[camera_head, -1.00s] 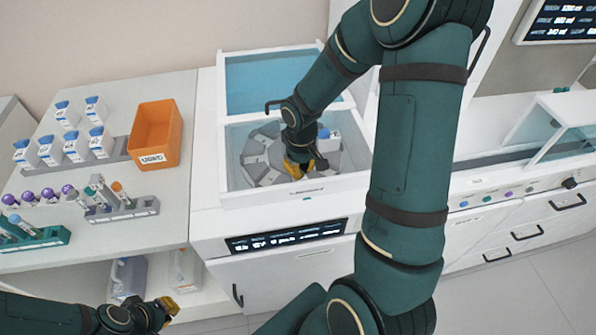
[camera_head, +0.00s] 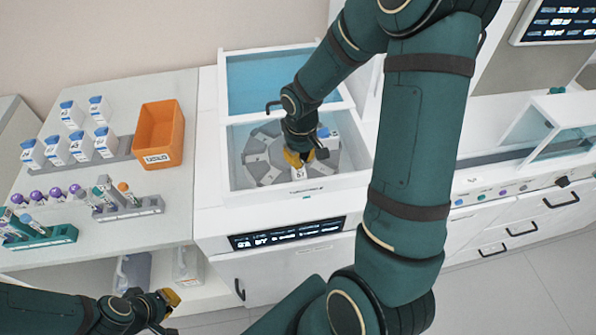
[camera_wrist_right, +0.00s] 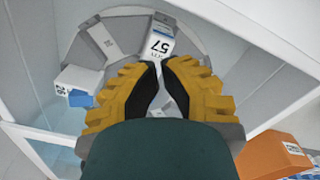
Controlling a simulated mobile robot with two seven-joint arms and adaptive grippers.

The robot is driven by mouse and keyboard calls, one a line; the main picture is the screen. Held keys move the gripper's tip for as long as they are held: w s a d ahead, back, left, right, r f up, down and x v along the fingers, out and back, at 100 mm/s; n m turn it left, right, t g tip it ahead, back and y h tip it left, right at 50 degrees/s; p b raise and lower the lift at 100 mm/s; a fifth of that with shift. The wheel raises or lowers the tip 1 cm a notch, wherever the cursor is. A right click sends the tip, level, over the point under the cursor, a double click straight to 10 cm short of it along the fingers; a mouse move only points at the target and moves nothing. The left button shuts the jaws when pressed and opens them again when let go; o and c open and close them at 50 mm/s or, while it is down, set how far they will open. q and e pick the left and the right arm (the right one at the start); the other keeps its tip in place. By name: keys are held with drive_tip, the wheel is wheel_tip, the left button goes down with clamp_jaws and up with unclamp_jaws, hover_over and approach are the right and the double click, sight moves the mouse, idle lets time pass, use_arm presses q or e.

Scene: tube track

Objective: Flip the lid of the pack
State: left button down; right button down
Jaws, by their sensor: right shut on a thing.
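My right gripper (camera_head: 299,158) is inside the carousel well of the white machine, shut on a white pack (camera_head: 298,173) whose front label shows. In the right wrist view the gripper (camera_wrist_right: 162,75) has its yellow fingers at the end of the pack (camera_wrist_right: 157,45) marked 57. The fingers cover part of the pack, and I cannot make out its lid. A second white pack (camera_wrist_right: 78,82) with a blue lid sits in the carousel. My left gripper (camera_head: 170,298) is low at the left, in front of the bench; its finger gap is unclear.
The grey carousel (camera_head: 262,170) has walls around it and a raised bluish clear cover (camera_head: 270,82) behind. On the left bench are an orange bin (camera_head: 160,133), several blue-capped white packs (camera_head: 82,147) and tube racks (camera_head: 125,208). A display (camera_head: 285,233) is on the machine front.

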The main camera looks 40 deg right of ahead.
drive_tip(key=shift+w, duration=0.1)
drive_tip(key=w+d+p, duration=0.1)
drive_tip(key=w+d, duration=0.3)
drive_tip(key=w, duration=0.4)
drive_tip(key=shift+d, duration=0.25)
idle(0.9)
drive_tip(key=shift+s+f, duration=0.1)
drive_tip(key=shift+f, duration=0.05)
